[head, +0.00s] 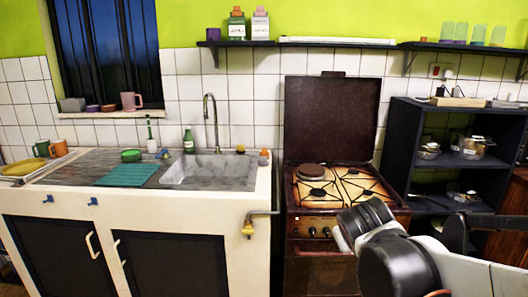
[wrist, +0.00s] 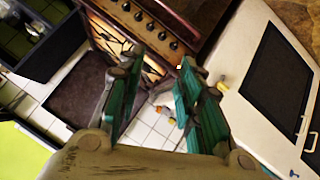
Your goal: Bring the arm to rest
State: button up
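My arm (head: 395,262) reaches in from the lower right of the head view, in front of the right side of the brown gas cooker (head: 308,250). My gripper (wrist: 161,63) shows in the wrist view with its two teal-padded fingers spread apart. Nothing is between them. The wrist view is turned, with the cooker (wrist: 152,28) and its row of knobs at the top, beyond the fingers. I cannot make out the fingers in the head view. The cooker's lid (head: 330,118) stands upright, and a round pan or plate (head: 311,171) sits on the back left burner.
A white counter (head: 225,215) with a sink (head: 210,171) stands left of the cooker, with a yellow valve (head: 248,229) on its side. A dark shelf unit (head: 400,150) with glassware stands to the right. A wall shelf (head: 340,45) runs above.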

jog(key=s+a+f+m+g+y, duration=0.1)
jog(key=s+f+m+g+y, duration=0.1)
jog(key=s, duration=1.6)
jog(key=shift+s+f+m+y, duration=0.4)
jog(key=shift+f+m, duration=0.3)
